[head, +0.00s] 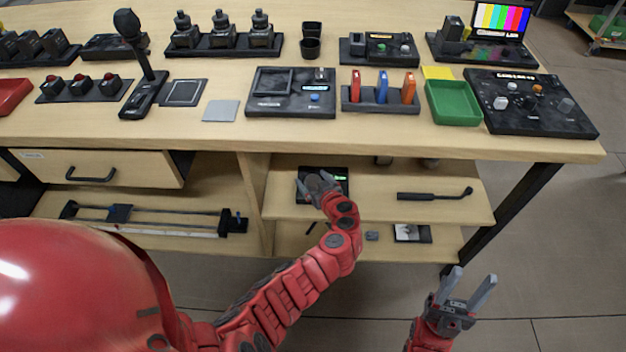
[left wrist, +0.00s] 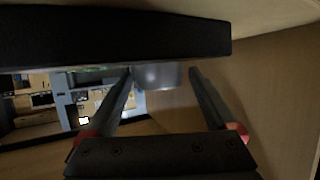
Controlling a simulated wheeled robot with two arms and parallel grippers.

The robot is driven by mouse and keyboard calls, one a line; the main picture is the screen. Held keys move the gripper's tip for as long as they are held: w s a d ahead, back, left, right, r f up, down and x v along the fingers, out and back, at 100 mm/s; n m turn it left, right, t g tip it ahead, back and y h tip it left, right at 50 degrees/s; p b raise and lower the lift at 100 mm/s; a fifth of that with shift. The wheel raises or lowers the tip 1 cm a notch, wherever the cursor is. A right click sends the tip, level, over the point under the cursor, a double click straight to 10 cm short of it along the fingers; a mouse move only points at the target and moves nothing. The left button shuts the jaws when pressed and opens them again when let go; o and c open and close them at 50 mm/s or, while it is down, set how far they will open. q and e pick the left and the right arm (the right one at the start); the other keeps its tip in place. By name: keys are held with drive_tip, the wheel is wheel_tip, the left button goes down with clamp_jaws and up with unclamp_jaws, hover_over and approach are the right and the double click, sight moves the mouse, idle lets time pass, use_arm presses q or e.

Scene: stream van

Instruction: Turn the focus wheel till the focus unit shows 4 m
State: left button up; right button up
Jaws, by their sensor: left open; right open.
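The focus unit (head: 340,172) is a dark box on the upper shelf under the desk, with a small green-lit display too small to read. My left gripper (head: 318,180) is at its front and hides part of it. In the left wrist view a dark slab (left wrist: 110,38), apparently the unit's body, crosses the top. A silver round piece, apparently the focus wheel (left wrist: 160,76), sits against it, between the tips of my open left fingers (left wrist: 162,72). I cannot tell whether they touch it. My right gripper (head: 465,288) is open and empty, in front of the desk's right side.
A black rod-like tool (head: 432,195) lies on the same shelf to the right. The desk top (head: 225,145) lies above the shelf, and a desk leg (head: 515,205) stands at the right. The lower shelf (head: 385,250) holds small items. Floor is free around my right gripper.

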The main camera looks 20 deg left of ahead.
use_arm(q)
drive_tip(key=c, duration=1.4)
drive_tip(key=shift+o, duration=0.2)
drive_tip(key=shift+s+a+f+m+t+h+b, duration=0.1)
drive_tip(key=shift+m+t+h+b, duration=0.2)
drive_tip(key=shift+m+t+h, duration=0.15)
drive_tip(key=shift+a+m+t+h+b, duration=0.1)
drive_tip(key=shift+m+t+h+b, duration=0.2)
drive_tip(key=shift+m+h, duration=0.2)
drive_tip(key=shift+m+t+h, duration=0.45)
drive_tip(key=shift+m+h, duration=0.2)
drive_tip(key=shift+m, duration=0.1)
drive_tip(key=shift+r+m+t+h+p, duration=0.25)
drive_tip(key=shift+m+h+p, duration=0.45)
drive_tip(key=shift+m+h, duration=0.4)
drive_tip(key=shift+d+f+m+t+h+p, duration=0.15)
drive_tip(key=shift+m+t+h+p, duration=0.2)
drive_tip(key=shift+m+h+p, duration=0.55)
